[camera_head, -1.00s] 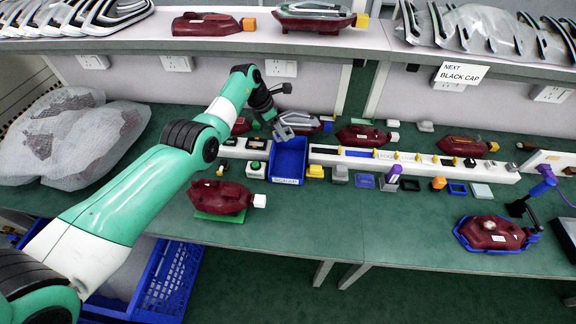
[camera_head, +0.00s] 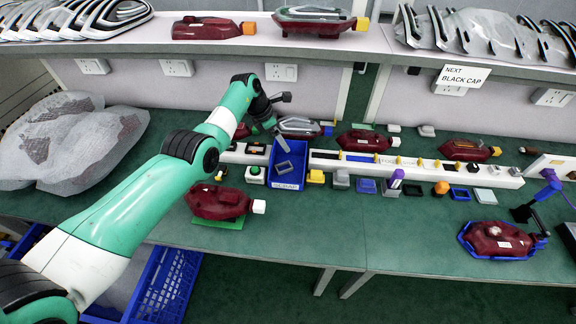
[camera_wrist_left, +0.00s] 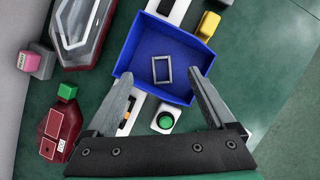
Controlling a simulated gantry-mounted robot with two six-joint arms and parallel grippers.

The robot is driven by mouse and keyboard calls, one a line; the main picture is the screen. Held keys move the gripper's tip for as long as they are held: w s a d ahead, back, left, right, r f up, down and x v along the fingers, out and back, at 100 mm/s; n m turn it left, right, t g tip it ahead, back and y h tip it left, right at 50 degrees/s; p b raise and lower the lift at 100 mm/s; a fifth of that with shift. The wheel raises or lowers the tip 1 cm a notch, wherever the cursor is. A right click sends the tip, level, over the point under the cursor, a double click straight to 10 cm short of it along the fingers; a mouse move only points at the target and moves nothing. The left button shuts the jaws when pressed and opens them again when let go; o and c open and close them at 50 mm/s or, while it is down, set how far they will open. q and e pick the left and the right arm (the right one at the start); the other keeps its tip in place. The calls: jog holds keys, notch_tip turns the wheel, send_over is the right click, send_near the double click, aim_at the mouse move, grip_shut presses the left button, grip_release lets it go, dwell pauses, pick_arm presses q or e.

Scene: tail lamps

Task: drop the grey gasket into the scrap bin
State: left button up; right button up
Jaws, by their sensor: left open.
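The grey gasket (camera_head: 284,168) is a small rectangular frame. It lies inside the blue scrap bin (camera_head: 287,185), which has a label on its front. In the left wrist view the gasket (camera_wrist_left: 162,83) rests on the floor of the bin (camera_wrist_left: 128,62), clear of its walls. My left gripper (camera_head: 282,147) is above the bin. In the left wrist view its fingers (camera_wrist_left: 163,78) are spread wide, with nothing between them. My right gripper is not in view.
A green button box (camera_head: 255,175) stands left of the bin and a yellow part (camera_head: 316,176) right of it. A red lamp housing (camera_head: 218,203) lies in front on a green pad. A white rail (camera_head: 420,170) with small parts runs right. The front bench is mostly clear.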

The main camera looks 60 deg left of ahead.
pick_arm(q)
jog(key=p+v, duration=0.5)
jog(key=v, duration=0.6)
jog(key=shift+r+p, duration=0.15)
jog(key=shift+p, duration=0.2)
jog(key=shift+s, duration=0.15)
